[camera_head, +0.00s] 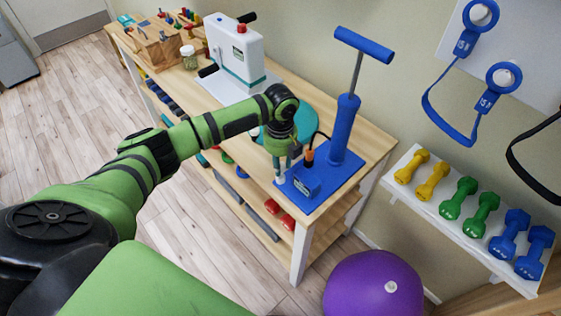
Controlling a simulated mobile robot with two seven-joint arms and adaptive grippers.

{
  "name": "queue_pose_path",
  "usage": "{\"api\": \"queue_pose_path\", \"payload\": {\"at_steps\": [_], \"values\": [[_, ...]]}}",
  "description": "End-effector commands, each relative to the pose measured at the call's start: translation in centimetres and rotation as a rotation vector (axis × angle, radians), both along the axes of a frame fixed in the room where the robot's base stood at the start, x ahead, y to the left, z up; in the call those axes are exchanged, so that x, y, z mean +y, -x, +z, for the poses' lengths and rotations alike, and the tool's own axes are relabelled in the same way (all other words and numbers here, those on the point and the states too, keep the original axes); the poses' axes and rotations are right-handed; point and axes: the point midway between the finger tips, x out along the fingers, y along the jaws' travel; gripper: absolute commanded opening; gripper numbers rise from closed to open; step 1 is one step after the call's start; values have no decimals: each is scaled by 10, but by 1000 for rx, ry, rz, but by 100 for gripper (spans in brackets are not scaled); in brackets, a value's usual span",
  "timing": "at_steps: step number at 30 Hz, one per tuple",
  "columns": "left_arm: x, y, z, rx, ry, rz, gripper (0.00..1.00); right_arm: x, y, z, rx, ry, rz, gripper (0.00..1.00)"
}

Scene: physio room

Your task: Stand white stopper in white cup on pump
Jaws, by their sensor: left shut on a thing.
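The blue pump (343,130) stands upright on a flat blue base (322,190) at the near right end of the wooden table, with its T-handle raised. My left gripper (284,168) points down over the left edge of this base. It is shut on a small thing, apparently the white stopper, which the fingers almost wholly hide. A small pale spot shows at the fingertips, low over the base; I cannot tell whether it is the stopper or the white cup. The cup is not clearly seen. My right gripper is not in view.
A purple ball (372,284) with a white plug is on the floor at the front. A white machine (236,58) and a jar (189,57) stand farther back on the table (372,143). A teal round thing (303,123) lies behind my gripper. Dumbbells (460,197) line a shelf at the right.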

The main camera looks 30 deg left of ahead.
Motion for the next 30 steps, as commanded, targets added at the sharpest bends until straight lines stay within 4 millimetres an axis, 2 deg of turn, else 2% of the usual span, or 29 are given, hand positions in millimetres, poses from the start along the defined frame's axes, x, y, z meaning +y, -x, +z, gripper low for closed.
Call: {"api": "queue_pose_path", "payload": {"at_steps": [11,30], "values": [[0,0,-1,0,0,0,7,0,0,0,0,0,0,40],[0,0,-14,0,0,-1,7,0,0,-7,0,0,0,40]]}}
